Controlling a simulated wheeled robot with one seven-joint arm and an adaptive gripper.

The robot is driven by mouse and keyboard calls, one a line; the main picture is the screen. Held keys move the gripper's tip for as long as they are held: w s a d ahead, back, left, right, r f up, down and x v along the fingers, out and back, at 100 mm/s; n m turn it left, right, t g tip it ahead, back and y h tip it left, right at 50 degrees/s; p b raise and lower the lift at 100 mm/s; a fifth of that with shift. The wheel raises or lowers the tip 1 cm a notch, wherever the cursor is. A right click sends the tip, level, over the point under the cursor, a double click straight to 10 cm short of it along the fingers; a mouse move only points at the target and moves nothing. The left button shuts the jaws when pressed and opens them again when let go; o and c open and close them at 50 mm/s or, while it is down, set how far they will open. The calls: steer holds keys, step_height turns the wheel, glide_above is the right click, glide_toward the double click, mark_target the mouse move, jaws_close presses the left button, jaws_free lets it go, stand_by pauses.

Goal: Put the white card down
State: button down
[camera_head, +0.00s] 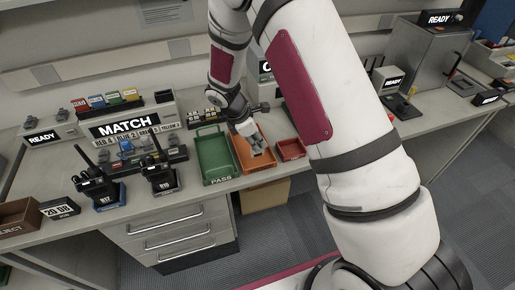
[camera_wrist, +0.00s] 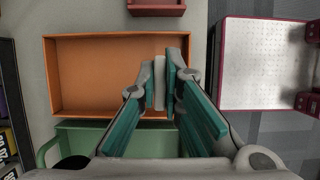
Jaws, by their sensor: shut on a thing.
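The white card (camera_wrist: 160,82) shows in the wrist view as a narrow pale strip between my fingertips. My gripper (camera_wrist: 161,88) is shut on it. In the wrist view the card lies over the right part of the orange tray (camera_wrist: 78,78); whether it touches the tray floor cannot be told. In the head view my gripper (camera_head: 256,148) points down over the orange tray (camera_head: 258,179), and the card cannot be made out clearly there. The rest of the orange tray's floor that shows is bare.
A green PASS tray (camera_head: 214,158) stands left of the orange tray and a small red tray (camera_head: 290,149) stands right. Two radios (camera_head: 97,188) (camera_head: 161,177) stand farther left, before the MATCH board (camera_head: 126,127). The bench's front edge is close to the trays.

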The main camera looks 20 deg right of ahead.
steer(key=shift+s+a+f, duration=0.15)
steer(key=shift+f, duration=1.25)
steer(key=shift+f, duration=0.1)
steer(key=c, duration=1.7)
jaws_free()
